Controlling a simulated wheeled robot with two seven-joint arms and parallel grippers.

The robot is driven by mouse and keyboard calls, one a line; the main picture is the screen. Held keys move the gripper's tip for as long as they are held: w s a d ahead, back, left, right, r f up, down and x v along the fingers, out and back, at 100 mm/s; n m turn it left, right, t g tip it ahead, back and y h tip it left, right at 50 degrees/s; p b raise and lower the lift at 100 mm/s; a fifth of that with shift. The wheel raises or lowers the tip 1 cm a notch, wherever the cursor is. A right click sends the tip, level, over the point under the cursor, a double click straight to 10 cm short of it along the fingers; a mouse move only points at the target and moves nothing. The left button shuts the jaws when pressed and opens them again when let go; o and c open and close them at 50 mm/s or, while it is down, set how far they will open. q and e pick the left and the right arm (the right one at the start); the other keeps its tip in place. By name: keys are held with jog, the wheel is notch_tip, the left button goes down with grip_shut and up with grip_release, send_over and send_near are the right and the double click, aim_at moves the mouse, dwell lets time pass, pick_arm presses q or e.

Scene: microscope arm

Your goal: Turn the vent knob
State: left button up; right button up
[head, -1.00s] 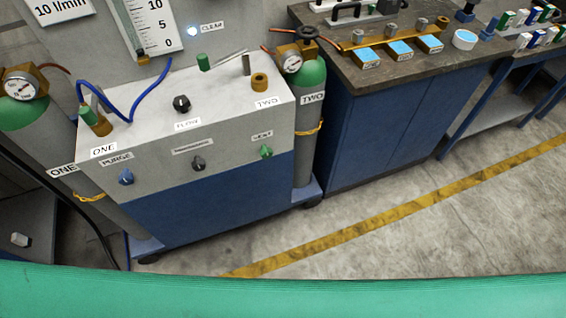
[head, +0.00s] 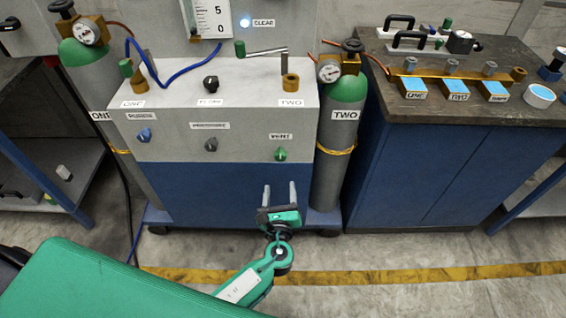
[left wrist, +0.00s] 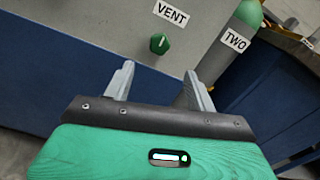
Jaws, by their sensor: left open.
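The vent knob (head: 281,154) is a small green knob with a white pointer line, low on the right of the grey front panel under the VENT label (head: 281,136). Its pointer looks about upright. In the left wrist view the vent knob (left wrist: 159,44) shows ahead of the fingers, between them and beyond their tips. My left gripper (head: 280,188) is open and empty, below the knob in the head view and apart from it. In the left wrist view the two grey fingers of my left gripper (left wrist: 158,78) stand well apart. My right gripper is not in view.
A blue purge knob (head: 145,135) and a dark middle knob (head: 211,144) share the panel. Cylinder TWO (head: 341,130) stands just right of the vent knob, cylinder ONE (head: 100,80) at the left. A blue workbench (head: 440,160) is at the right. Floor before the cabinet is clear.

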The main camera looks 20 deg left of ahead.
aim_at(280, 158)
pick_arm(q)
jog(key=x, duration=1.1)
jog(key=shift+w+a+f, duration=0.1)
jog(key=shift+w, duration=0.3)
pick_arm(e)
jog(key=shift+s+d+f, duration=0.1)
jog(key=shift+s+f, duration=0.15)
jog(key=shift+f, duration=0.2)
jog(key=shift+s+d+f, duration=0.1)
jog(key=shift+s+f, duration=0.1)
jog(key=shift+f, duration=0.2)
pick_arm(q)
jog(key=c, duration=1)
